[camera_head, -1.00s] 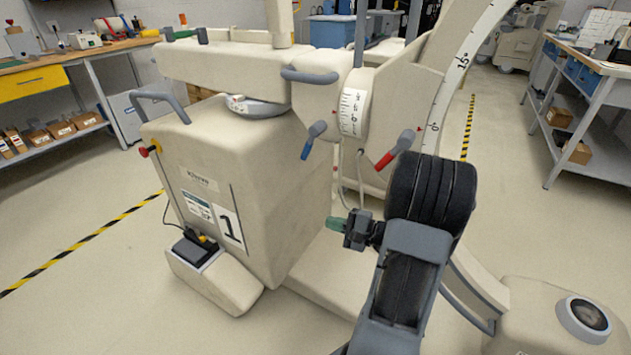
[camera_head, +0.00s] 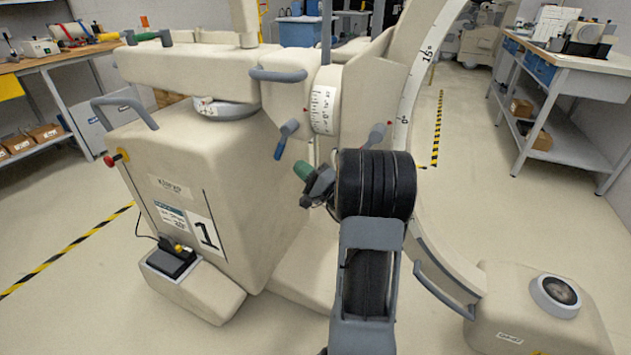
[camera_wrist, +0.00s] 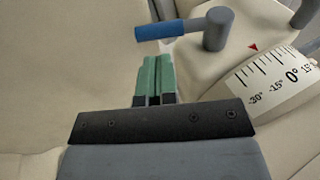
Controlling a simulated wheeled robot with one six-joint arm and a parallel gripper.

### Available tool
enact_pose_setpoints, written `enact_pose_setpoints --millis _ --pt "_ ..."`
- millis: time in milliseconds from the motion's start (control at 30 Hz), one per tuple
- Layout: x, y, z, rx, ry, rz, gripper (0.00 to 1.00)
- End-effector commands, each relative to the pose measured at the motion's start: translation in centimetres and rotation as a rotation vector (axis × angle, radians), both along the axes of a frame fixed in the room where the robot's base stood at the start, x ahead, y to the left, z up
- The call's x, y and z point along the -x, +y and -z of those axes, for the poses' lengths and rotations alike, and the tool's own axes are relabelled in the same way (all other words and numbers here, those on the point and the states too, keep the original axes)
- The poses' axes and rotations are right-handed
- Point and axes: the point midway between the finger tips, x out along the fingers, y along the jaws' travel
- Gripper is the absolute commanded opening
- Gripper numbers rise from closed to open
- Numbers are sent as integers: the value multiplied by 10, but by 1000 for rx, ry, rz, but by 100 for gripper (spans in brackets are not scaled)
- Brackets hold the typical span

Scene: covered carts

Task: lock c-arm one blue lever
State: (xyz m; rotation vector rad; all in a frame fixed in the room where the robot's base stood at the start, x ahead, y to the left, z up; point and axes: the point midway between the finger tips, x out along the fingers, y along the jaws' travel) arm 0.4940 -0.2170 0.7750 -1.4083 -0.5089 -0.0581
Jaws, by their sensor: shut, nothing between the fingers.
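The C-arm cart marked "1" (camera_head: 160,170) stands in front of me. Its blue lever (camera_head: 280,146) is a grey knob with a blue-tipped handle, just left of the white angle scale, and the tip points down in the head view. In the wrist view the blue lever (camera_wrist: 165,30) lies near the top, its blue handle pointing left from the grey hub. My gripper (camera_head: 304,171) is shut and empty, below and slightly right of the lever. In the wrist view its green fingertips (camera_wrist: 158,70) are together, just below the blue handle; contact cannot be told.
A second lever (camera_head: 376,137) sits right of the scale (camera_head: 323,110), its handle mostly hidden by my arm. The curved C-arm (camera_head: 410,105) rises at the right. Workbenches (camera_head: 565,60) stand at both sides. The right aisle floor (camera_head: 470,200) is clear.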

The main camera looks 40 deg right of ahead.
Motion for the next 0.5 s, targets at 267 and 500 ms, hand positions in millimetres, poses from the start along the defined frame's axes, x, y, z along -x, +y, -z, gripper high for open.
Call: enact_pose_setpoints --millis 267,500 --pt "-33 10 -13 1 0 -2 0" --pt "-43 12 -18 0 0 0 0"
